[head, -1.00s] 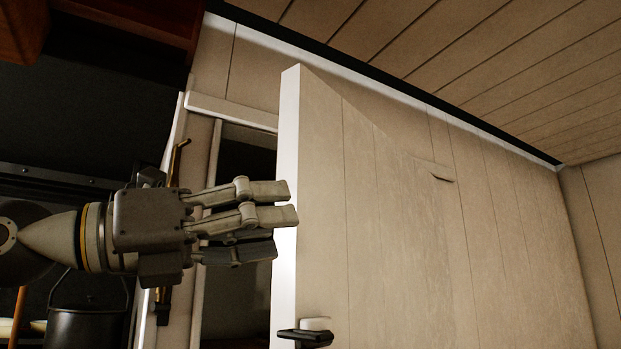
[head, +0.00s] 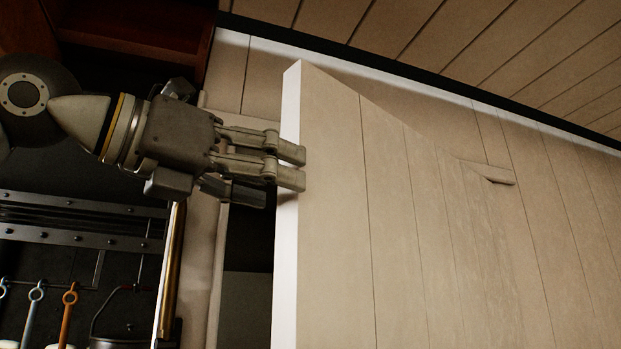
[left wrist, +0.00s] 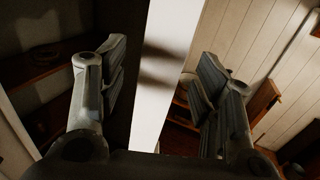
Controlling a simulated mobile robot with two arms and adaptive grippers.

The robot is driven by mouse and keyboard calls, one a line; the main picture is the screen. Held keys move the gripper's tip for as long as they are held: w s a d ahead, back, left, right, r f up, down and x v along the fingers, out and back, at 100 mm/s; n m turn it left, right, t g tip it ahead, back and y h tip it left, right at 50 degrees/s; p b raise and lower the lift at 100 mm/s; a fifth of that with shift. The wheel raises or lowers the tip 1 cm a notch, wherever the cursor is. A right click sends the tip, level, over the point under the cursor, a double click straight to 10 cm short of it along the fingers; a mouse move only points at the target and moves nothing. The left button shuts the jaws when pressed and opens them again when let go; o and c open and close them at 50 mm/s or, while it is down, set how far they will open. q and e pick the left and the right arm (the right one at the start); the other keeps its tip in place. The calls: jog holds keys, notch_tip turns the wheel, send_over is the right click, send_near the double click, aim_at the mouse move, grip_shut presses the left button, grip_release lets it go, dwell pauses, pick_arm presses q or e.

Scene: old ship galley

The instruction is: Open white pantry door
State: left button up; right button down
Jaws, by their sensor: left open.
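The white pantry door (head: 430,230) stands swung open, with a dark opening (head: 248,265) to the left of its free edge. My left gripper (head: 285,172) comes in from the left at that edge, its fingertips overlapping it in the head view. In the left wrist view the door's pale edge (left wrist: 168,60) shows between the two spread sides of my left gripper (left wrist: 164,78). The gripper is open, and I cannot tell whether a finger touches the door. My right gripper is not in view.
A dark rail and hanging utensils (head: 70,305) are at the lower left, near a brass-coloured vertical bar (head: 172,275). A reddish wooden cabinet (head: 140,30) is above my left arm. Behind the door's edge, wooden shelves (left wrist: 45,62) show in the left wrist view.

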aim_at(309, 188)
pick_arm(q)
jog(key=p+x, duration=0.2)
jog(key=x, duration=0.4)
jog(key=shift+d, duration=0.2)
jog(key=shift+w+d, duration=0.15)
jog(key=shift+w, duration=0.05)
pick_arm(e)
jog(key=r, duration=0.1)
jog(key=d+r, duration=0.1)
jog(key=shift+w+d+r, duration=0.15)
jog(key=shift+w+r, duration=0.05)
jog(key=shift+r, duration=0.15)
pick_arm(q)
jog(key=shift+c, duration=0.3)
jog(key=c, duration=0.7)
grip_shut()
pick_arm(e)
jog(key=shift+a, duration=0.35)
pick_arm(q)
jog(key=shift+f, duration=0.1)
